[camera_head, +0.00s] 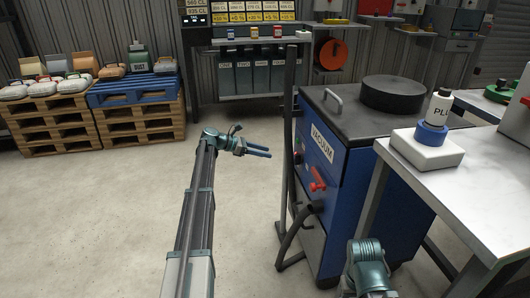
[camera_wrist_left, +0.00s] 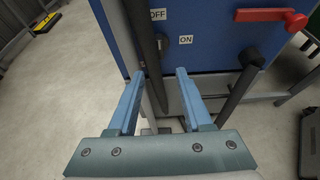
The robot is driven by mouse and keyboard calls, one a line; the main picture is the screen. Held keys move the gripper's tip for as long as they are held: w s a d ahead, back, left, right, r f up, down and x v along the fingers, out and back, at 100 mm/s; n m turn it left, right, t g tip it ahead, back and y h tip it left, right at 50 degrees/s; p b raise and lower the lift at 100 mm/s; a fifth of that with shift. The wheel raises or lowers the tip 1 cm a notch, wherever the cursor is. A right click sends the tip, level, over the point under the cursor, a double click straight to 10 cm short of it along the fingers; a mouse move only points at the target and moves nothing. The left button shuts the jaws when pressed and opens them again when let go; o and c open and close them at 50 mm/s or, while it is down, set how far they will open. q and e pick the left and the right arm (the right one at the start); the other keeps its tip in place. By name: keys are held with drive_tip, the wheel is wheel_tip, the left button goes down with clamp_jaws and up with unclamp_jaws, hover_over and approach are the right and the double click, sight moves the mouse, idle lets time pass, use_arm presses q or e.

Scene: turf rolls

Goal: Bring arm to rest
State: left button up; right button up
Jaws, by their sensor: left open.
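My left arm reaches forward over the bare floor in the head view, and its gripper (camera_head: 258,151) is open and empty, left of the blue vacuum machine (camera_head: 335,199). In the left wrist view the two blue fingers of the left gripper (camera_wrist_left: 156,98) stand apart with nothing between them. Beyond them show the machine's blue front (camera_wrist_left: 205,35) and a dark upright post. In the head view part of my right arm shows at the bottom right; its fingers are not visible.
A white worktable (camera_head: 480,205) stands at the right, bearing a white block with a bottle (camera_head: 438,107). The machine has a red lever (camera_head: 318,186) and a dark hose (camera_head: 296,228). Loaded pallets (camera_head: 140,122) stand at the back left. The floor (camera_head: 90,215) at left is clear.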

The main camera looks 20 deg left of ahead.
use_arm(q)
drive_tip(key=s+d+f+m+g+y, duration=0.2)
drive_tip(key=s+d+f+m, duration=0.2)
drive_tip(key=s+d+m, duration=0.3)
drive_tip(key=s+d+f+m+g+y, duration=0.2)
drive_tip(key=s+d+f+m, duration=0.25)
drive_tip(key=s+d, duration=0.55)
drive_tip(key=s+d+f+m+g+y, duration=0.15)
drive_tip(key=s+m+y, duration=0.25)
drive_tip(key=s+m, duration=0.45)
drive_tip(key=s+d+f+m+g+y, duration=0.1)
drive_tip(key=s+d+f+m+y, duration=0.3)
drive_tip(key=s, duration=0.8)
drive_tip(key=s+d+r+m+g+p, duration=0.1)
drive_tip(key=s+d+r+m+p, duration=0.25)
drive_tip(key=d, duration=0.55)
wheel_tip(320, 180, up, 37)
drive_tip(key=m+p, duration=0.1)
drive_tip(key=p, duration=3.5)
drive_tip(key=shift+s+a+r+p, duration=0.2)
drive_tip(key=shift+s+p, duration=0.2)
